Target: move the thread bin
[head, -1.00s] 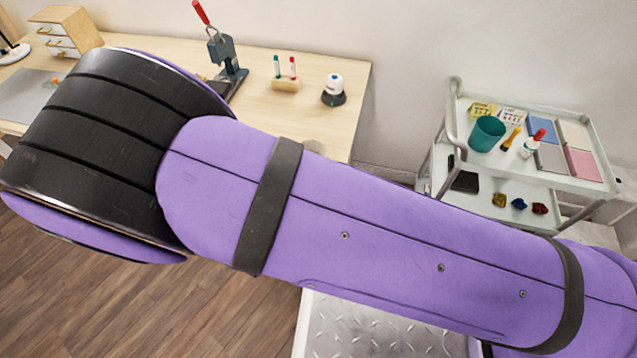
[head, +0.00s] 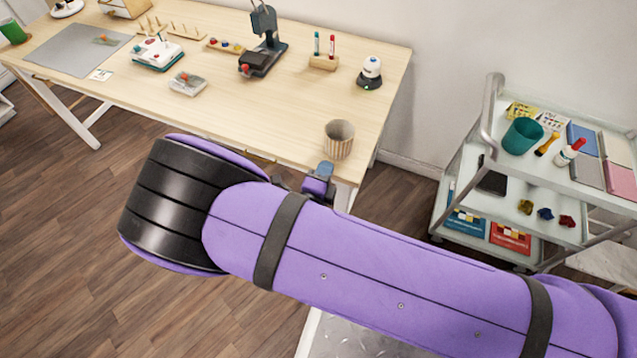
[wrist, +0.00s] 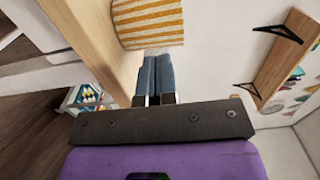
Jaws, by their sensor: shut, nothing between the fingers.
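A striped, tapered bin (head: 339,139), open at the top, stands upright near the front right corner of the wooden table (head: 215,105). I take it for the thread bin; its inside cannot be made out. In the wrist view its yellow-and-white side (wrist: 148,22) shows at the top, just beyond my fingertips. My gripper (head: 323,170) is at the table's front edge, just in front of and below the bin. In the wrist view its two blue-grey fingers (wrist: 157,75) are together and hold nothing. I cannot tell whether the fingertips touch the bin.
A white cart (head: 487,160) at right carries a teal cup (head: 522,136), a glue bottle (head: 569,152) and fabric squares. Behind the bin stand a round white-and-dark device (head: 370,72), a marker holder (head: 323,62) and a press (head: 265,45). Table around the bin is clear.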

